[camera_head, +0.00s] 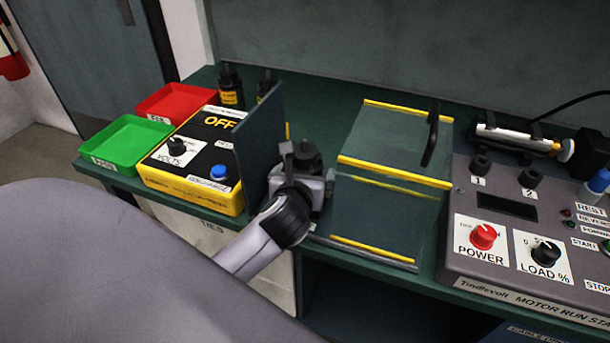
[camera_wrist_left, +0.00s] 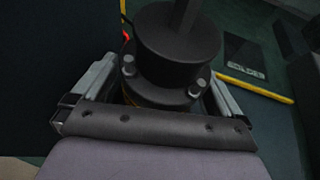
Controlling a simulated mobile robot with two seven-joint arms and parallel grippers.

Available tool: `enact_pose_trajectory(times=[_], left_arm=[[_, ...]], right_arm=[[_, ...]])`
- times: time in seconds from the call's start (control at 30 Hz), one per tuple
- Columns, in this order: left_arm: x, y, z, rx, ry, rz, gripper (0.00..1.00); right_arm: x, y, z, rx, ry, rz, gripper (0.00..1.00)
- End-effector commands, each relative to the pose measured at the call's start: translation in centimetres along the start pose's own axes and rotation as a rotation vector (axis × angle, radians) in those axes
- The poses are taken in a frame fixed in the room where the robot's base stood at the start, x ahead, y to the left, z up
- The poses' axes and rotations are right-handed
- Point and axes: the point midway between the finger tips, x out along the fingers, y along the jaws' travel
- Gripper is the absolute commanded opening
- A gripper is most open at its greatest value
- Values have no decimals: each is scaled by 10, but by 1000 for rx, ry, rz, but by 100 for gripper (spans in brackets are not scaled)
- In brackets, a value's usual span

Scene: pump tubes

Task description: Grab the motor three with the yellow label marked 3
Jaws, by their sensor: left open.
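A black motor (camera_wrist_left: 178,45) with an upright shaft stands between the two fingers of my left gripper (camera_wrist_left: 160,92) in the left wrist view. Small bolts sit on its flange, and a yellowish band shows low on it. No number is readable. In the head view this motor's dark top (camera_head: 303,155) rises at my left gripper (camera_head: 310,185), beside the upright dark panel (camera_head: 262,145). The gripper is open around the motor; whether the fingers touch it I cannot tell. Two more black motors stand behind: one with a yellow label (camera_head: 231,86), one partly hidden by the panel (camera_head: 267,80).
A yellow-black meter box (camera_head: 190,195) showing OFF, a green tray (camera_head: 128,165) and a red tray (camera_head: 150,103) are left. A yellow-striped board (camera_head: 385,205) with a black handle (camera_head: 432,133) lies right of the gripper. A grey motor run station (camera_head: 510,265) fills the right.

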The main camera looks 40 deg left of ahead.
Motion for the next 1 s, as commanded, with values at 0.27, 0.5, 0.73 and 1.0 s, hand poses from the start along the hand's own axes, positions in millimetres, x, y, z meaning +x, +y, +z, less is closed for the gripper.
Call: enact_pose_trajectory(times=[0.27, 0.5, 0.73, 1.0], left_arm=[[0, 0, 0, 0, 1, 0, 41], [-1, 0, 7, -3, -16, -3, 0], [-2, 0, 10, -3, -16, -3, 0], [-18, 0, 49, -5, -22, -4, 0]], right_arm=[[0, 0, 0, 0, 0, 0, 57], [0, 0, 0, 0, 0, 0, 57], [-1, 0, -2, 0, 0, 0, 57], [-8, 0, -11, 0, 0, 0, 57]])
